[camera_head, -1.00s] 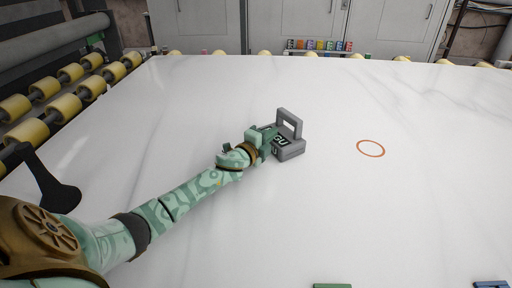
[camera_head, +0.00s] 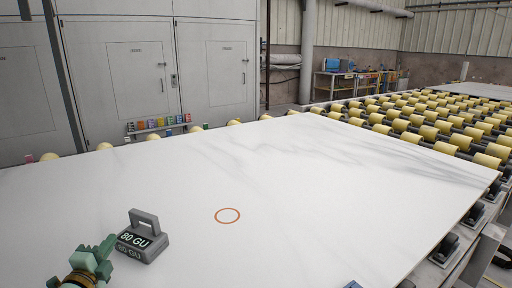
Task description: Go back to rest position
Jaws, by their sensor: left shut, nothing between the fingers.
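My left gripper (camera_head: 101,252) is at the lower left, green with a bronze wrist. Its fingers are shut with nothing between them. A grey block with a loop handle and a dark "80 GU" label (camera_head: 143,240) stands upright on the white stone slab (camera_head: 330,190), just right of the gripper. A small gap seems to lie between them. The rest of my left arm is cut off by the frame edge. My right gripper is not in view.
An orange ring (camera_head: 228,215) is marked on the slab right of the block. A small blue thing (camera_head: 352,285) shows at the bottom edge. Yellow rollers (camera_head: 440,125) run behind and right of the slab. Grey cabinets (camera_head: 130,70) stand behind. Most of the slab is clear.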

